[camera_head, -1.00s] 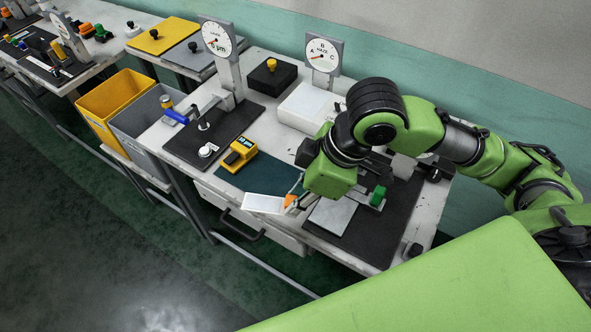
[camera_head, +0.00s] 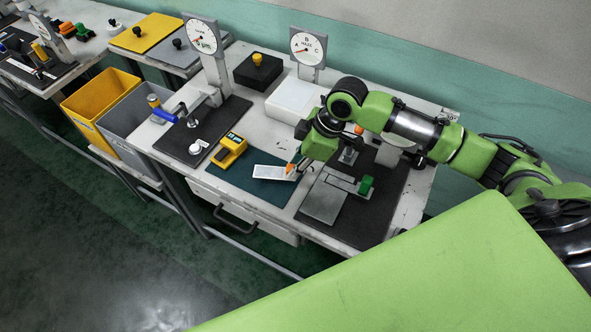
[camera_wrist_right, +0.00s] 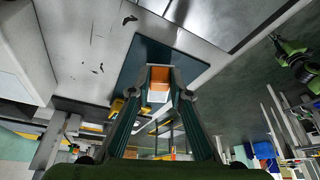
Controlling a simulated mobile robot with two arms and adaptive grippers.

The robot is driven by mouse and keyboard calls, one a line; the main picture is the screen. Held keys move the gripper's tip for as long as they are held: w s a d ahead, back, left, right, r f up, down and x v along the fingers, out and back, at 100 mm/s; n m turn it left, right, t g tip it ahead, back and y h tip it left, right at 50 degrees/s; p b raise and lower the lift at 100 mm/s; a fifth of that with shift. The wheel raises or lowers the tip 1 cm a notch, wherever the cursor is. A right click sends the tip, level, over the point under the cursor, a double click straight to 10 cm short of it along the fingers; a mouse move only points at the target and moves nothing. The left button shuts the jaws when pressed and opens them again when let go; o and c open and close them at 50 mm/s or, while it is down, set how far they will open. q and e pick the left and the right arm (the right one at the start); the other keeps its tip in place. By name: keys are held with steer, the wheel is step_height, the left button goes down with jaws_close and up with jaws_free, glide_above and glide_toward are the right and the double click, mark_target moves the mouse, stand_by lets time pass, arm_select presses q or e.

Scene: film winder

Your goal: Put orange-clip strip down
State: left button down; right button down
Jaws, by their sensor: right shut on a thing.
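The strip (camera_head: 270,172) is a pale flat piece with an orange clip (camera_head: 291,168) at its right end. It is over the dark green mat (camera_head: 257,193); I cannot tell whether it touches the mat. My right gripper (camera_head: 299,167) is shut on the orange clip, and the strip sticks out to the left. In the right wrist view the orange clip (camera_wrist_right: 160,76) sits between the two fingertips (camera_wrist_right: 160,88), with the mat (camera_wrist_right: 143,52) behind it. My left gripper is not in view.
A yellow handheld meter (camera_head: 230,151) stands at the mat's left edge. A dark board (camera_head: 375,215) with a metal plate and green knob (camera_head: 366,185) lies to the right. A white box (camera_head: 293,99) and dial gauges stand behind. Yellow (camera_head: 97,97) and grey bins are at the left.

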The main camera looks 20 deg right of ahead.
step_height(320, 180, down, 2)
steer(key=shift+s+p, duration=0.1)
steer(key=shift+p, duration=0.25)
steer(key=shift+f, duration=0.2)
steer(key=c, duration=1.9)
jaws_free()
steer(key=shift+f, duration=0.15)
steer(key=b+v, duration=0.1)
steer(key=v, duration=1.1)
steer(key=shift+b, duration=0.4)
